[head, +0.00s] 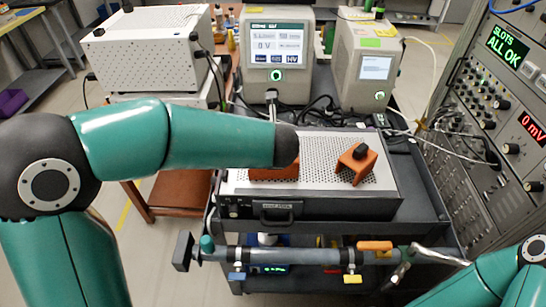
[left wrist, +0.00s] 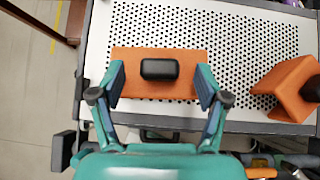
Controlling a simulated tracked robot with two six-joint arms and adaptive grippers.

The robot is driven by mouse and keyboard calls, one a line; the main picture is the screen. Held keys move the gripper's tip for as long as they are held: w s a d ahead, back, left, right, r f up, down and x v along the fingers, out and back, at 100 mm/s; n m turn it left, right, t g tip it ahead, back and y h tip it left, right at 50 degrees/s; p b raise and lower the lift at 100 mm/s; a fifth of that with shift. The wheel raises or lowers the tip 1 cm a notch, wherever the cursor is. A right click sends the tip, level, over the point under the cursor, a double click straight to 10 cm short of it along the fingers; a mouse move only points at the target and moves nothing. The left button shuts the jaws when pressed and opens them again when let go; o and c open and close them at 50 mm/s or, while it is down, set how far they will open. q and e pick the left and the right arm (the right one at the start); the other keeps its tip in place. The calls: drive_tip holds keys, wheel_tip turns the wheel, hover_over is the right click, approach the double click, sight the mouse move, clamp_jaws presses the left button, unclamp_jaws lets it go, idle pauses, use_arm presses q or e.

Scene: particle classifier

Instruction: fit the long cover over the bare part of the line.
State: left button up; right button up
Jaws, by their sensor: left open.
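The long cover (left wrist: 190,82) is an orange piece with a black handle (left wrist: 158,69). It lies on the perforated top of the instrument case. In the head view only part of the long cover (head: 272,173) shows below my left arm. My left gripper (left wrist: 160,88) is open above it, with one finger near each end of the orange piece; I cannot tell whether they touch it. The line (head: 300,256) runs across the cart front, with a dark stretch (head: 332,257) at its middle. My right gripper is out of view; only its arm shows bottom right.
A shorter orange cover with a black knob (head: 356,165) sits tilted at the right of the perforated top (head: 318,150). An orange piece (head: 374,245) sits on the line. Instruments stand behind, and a panel rack (head: 500,130) stands at the right.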

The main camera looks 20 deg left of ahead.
use_arm(q)
drive_tip(key=x, duration=0.2)
drive_tip(key=shift+w+f, duration=0.2)
drive_tip(key=shift+w, duration=0.05)
drive_tip(key=c, duration=1.3)
drive_tip(key=shift+r, duration=0.15)
drive_tip(key=shift+c, duration=0.2)
